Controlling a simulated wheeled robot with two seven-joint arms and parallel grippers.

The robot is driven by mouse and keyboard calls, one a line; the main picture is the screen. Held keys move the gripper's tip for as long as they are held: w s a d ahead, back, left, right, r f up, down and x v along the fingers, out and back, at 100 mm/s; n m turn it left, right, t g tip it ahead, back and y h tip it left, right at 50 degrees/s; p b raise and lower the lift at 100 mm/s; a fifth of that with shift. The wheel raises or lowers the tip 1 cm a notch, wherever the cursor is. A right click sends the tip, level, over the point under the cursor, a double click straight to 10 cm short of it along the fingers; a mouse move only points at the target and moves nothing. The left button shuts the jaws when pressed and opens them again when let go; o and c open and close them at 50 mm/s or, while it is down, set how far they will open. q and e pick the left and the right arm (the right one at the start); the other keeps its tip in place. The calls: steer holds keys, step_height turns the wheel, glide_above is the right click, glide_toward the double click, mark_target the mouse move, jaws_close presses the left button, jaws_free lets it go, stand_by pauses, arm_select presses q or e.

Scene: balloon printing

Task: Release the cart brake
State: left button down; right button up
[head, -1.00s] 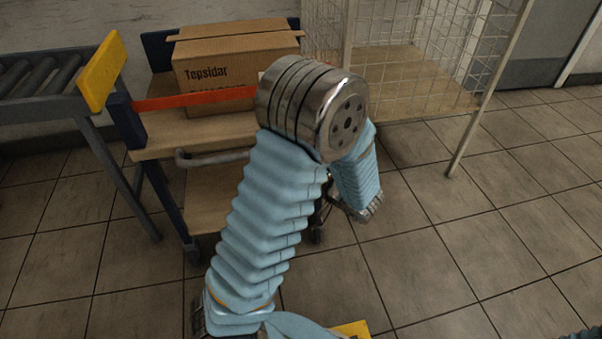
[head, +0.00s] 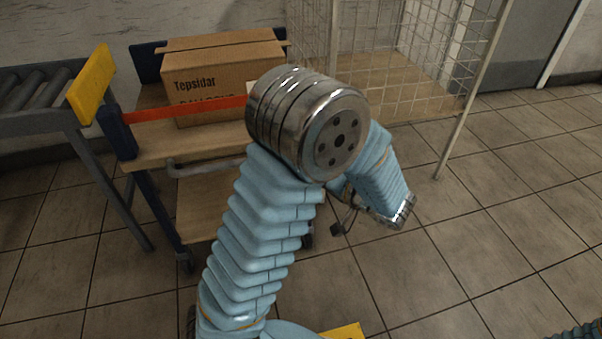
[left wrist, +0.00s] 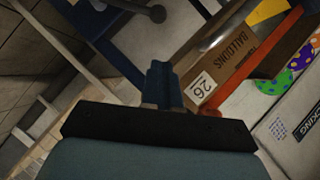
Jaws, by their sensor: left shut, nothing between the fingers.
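The cart (head: 152,160) stands at the left in the head view, with a wooden deck, a dark blue frame, an orange bar and a grey handle (head: 205,165). Its lower shelf is partly behind my left arm. My left gripper (left wrist: 163,85) is shut and empty in the left wrist view, in front of the cart frame. My right gripper is not in view.
A carton (head: 220,75) marked Tepsidar rests on the cart, and it shows in the left wrist view (left wrist: 228,62). A roller conveyor (head: 45,90) with a yellow end stands left. A wire cage (head: 390,60) stands behind. Tiled floor at the right is clear.

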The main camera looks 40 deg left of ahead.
arm_select(q)
steer(key=v, duration=0.4)
steer(key=shift+a, duration=0.1)
stand_by(0.3)
steer(key=s+d+f+m+g+h+p, duration=0.25)
steer(key=s+f+h, duration=0.2)
steer(key=f, duration=0.45)
steer(key=s+d+f+m+g+h+p, duration=0.1)
steer(key=s+d+f+g+h, duration=0.1)
steer(key=s+f+g+h, duration=0.35)
arm_select(e)
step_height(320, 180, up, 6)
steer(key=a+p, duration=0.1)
steer(key=p, duration=0.2)
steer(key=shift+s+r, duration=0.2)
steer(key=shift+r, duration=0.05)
arm_select(q)
steer(key=s+d+f+n+t+h, duration=0.1)
steer(key=s+d+f+t+h, duration=0.2)
steer(key=d+f+t+h, duration=0.2)
steer(key=shift+d+f+t+h, duration=0.4)
steer(key=shift+d+f+h, duration=1.1)
steer(key=shift+d+f, duration=1.05)
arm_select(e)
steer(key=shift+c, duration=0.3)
